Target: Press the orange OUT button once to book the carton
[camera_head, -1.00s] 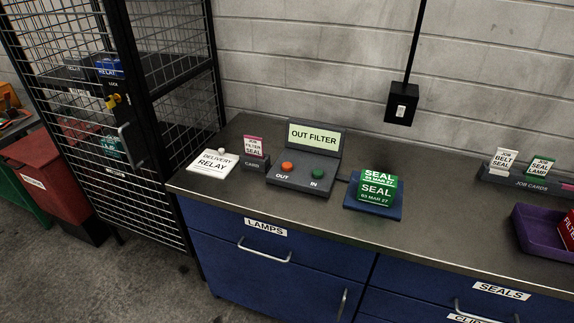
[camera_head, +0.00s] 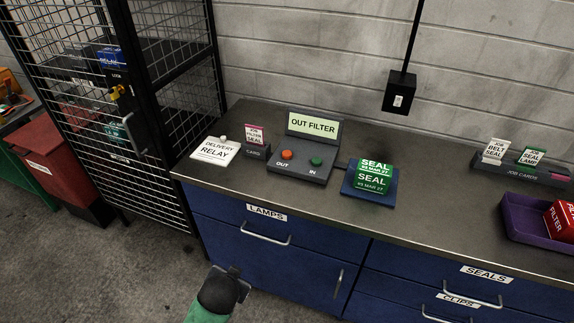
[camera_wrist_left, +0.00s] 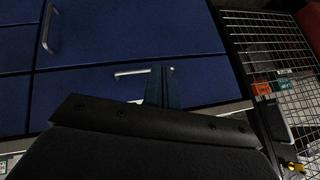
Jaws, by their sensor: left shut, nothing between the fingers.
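The console's display (camera_head: 313,125) reads "OUT FILTER". A green carton (camera_head: 373,177) marked SEAL lies on a blue pad (camera_head: 366,196) to the right of the console. My left gripper (camera_head: 241,277) is low in front of the blue drawers, below the bench top and well apart from the button. In the left wrist view its fingers (camera_wrist_left: 160,88) are shut and empty against the drawer fronts. My right gripper is out of view.
A wire cage (camera_head: 150,110) borders the bench's left end. A purple tray (camera_head: 522,222) and job cards (camera_head: 528,171) lie at right.

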